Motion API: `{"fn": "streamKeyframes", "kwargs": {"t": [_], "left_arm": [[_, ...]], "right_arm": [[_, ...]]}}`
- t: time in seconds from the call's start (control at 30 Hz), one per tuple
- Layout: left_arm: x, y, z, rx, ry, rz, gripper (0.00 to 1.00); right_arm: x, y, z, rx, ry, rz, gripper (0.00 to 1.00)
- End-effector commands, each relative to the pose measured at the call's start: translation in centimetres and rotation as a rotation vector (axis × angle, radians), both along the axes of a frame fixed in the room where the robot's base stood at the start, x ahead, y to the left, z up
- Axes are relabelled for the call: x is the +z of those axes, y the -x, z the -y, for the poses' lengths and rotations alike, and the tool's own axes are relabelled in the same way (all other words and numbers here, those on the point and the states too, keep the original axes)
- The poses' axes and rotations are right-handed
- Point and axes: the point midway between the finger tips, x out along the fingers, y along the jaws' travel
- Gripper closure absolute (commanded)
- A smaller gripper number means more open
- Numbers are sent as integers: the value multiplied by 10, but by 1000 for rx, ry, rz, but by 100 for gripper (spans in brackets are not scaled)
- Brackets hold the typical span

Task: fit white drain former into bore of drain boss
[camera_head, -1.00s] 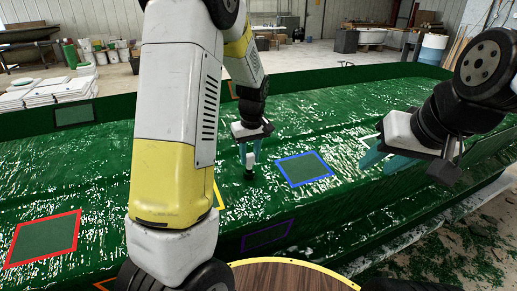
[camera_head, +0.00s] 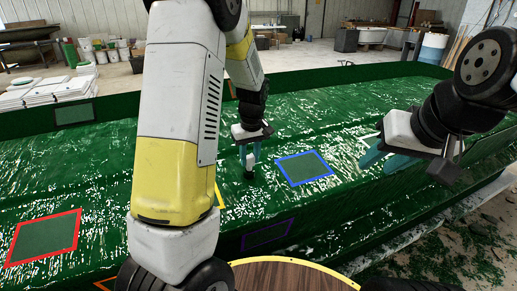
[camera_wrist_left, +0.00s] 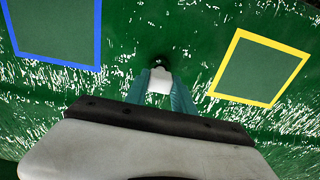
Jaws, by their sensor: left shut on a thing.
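My left gripper (camera_head: 250,158) points down over the green mould, its teal fingers shut on the white drain former (camera_wrist_left: 159,82). The former also shows in the head view (camera_head: 250,161) as a small white piece between the fingertips. The drain boss (camera_head: 249,177) is a small dark green stub on the mould, straight below the former. In the left wrist view the dark boss (camera_wrist_left: 159,64) shows just beyond the former's end. I cannot tell whether the former touches the boss or enters its bore. My right gripper (camera_head: 378,153) is open and empty at the right.
A blue-framed patch (camera_head: 304,168) lies right of the boss, and a yellow-framed patch (camera_wrist_left: 260,67) lies on its other side. A red-framed patch (camera_head: 43,237) is at far left. A round wooden top (camera_head: 290,277) is at the front.

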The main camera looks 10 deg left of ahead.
Motion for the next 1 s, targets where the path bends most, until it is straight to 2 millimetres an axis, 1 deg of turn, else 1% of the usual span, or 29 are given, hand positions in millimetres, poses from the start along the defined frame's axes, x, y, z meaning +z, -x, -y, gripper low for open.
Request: {"fn": "streamKeyframes", "kwargs": {"t": [0.83,0.87,0.9,0.97,1.0], "left_arm": [[-22,-2,-2,0,0,-1,100],[-22,-2,-2,0,0,-1,68],[-22,-2,-2,0,0,-1,60],[-21,-2,-2,0,0,-1,48],[-21,-2,-2,0,1,-1,45]], "right_arm": [[0,0,0,0,0,0,64],[0,0,0,0,0,0,64],[0,0,0,0,0,0,64],[0,0,0,0,0,0,64],[0,0,0,0,0,0,64]]}}
